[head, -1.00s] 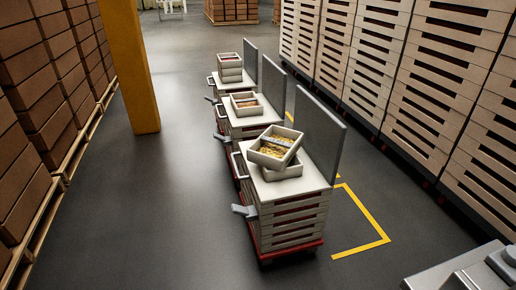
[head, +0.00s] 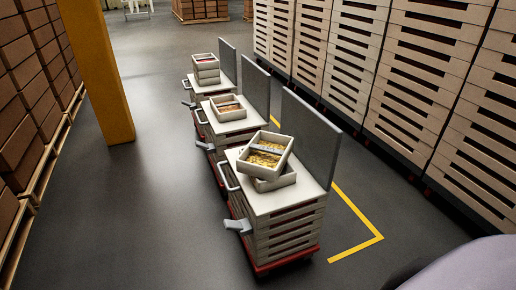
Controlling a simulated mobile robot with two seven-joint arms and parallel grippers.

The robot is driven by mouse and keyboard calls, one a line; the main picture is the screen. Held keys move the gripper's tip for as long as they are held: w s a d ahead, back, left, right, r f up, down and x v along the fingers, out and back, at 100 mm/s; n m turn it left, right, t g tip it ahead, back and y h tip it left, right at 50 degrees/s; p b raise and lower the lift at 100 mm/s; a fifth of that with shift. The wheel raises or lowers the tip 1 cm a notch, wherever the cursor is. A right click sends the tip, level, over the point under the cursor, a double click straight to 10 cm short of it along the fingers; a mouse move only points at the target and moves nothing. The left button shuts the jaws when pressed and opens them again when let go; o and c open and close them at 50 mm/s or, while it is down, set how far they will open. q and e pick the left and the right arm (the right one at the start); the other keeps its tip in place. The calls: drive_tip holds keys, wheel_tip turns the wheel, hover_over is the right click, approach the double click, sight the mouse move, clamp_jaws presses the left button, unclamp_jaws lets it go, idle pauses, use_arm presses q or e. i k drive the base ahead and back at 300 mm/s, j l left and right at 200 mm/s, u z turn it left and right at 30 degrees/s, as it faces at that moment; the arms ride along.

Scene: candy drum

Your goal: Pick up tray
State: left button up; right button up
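Pale shallow trays stand on three wheeled carts. On the nearest cart (head: 290,203), an upper tray (head: 284,165) with yellow pieces inside sits tilted and turned across a lower tray (head: 284,181), which also holds yellow pieces. The middle cart carries a tray (head: 229,117) with reddish and yellow contents, resting on its top. The far cart carries a stack of several trays (head: 207,77) with reddish contents in the top one. Neither of my grippers is in view, so nothing shows in them.
A grey upright panel (head: 310,135) stands at the right of the nearest cart's top. A yellow pillar (head: 95,70) and brown stacked boxes (head: 20,135) are at left. Tall slatted stacks (head: 410,75) line the right. Dark floor (head: 140,210) is clear left of the carts.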

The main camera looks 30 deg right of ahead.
sight(266, 156)
drive_tip(key=i, duration=3.4)
drive_tip(key=i+z, duration=0.2)
drive_tip(key=z, duration=0.25)
drive_tip(key=i+j+z, duration=0.1)
drive_tip(key=z, duration=0.35)
drive_tip(key=i+z, duration=0.1)
drive_tip(key=z, duration=2.4)
